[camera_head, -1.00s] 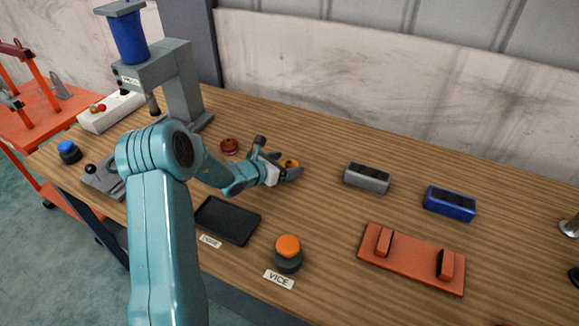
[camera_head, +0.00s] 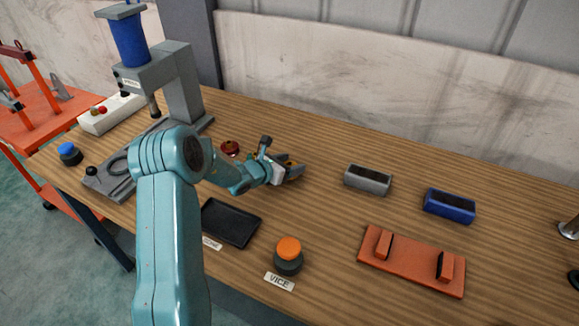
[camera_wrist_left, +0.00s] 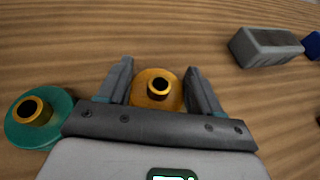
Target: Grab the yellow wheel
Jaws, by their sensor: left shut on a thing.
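The yellow wheel (camera_wrist_left: 157,89) sits between the two fingers of my left gripper (camera_wrist_left: 158,84) in the left wrist view, its brass hub facing the camera. The fingers are shut on its sides. In the head view my left gripper (camera_head: 292,168) is over the wood table, and the wheel is mostly hidden by the fingers. A teal wheel (camera_wrist_left: 38,117) with a brass hub lies left of the gripper in the wrist view. A red wheel (camera_head: 230,148) lies behind my left arm in the head view. My right gripper is not in view.
A grey block (camera_head: 368,179) and a blue block (camera_head: 450,205) stand to the right. An orange fixture (camera_head: 411,261), a black tray (camera_head: 231,222) and an orange button (camera_head: 288,255) are nearer the front. A press (camera_head: 180,85) stands at the back left.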

